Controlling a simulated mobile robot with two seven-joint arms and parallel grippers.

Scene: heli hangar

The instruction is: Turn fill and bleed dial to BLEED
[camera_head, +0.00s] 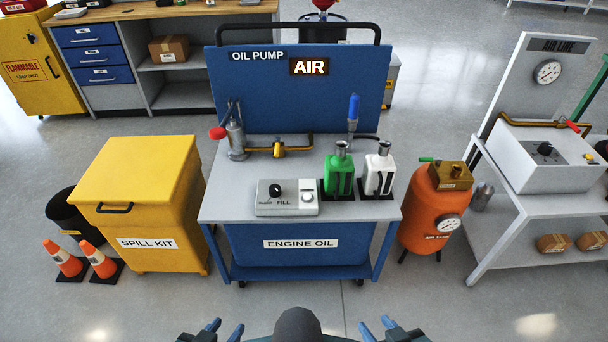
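The fill and bleed dial (276,190) is a black knob on a small grey control box (288,208) at the front of the oil pump cart's top. I cannot tell exactly where the dial points. A round white button (307,197) sits on the box's right side. My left gripper (225,328) and my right gripper (378,328) are at the bottom edge, both with blue fingers apart and empty, well short of the cart.
A green bottle (339,174) and a white bottle (379,174) stand right of the box. A pump with red knob (218,133) and a yellow valve (278,149) stand behind it. A yellow spill kit (145,200) is left, an orange tank (434,215) right. Floor before the cart is clear.

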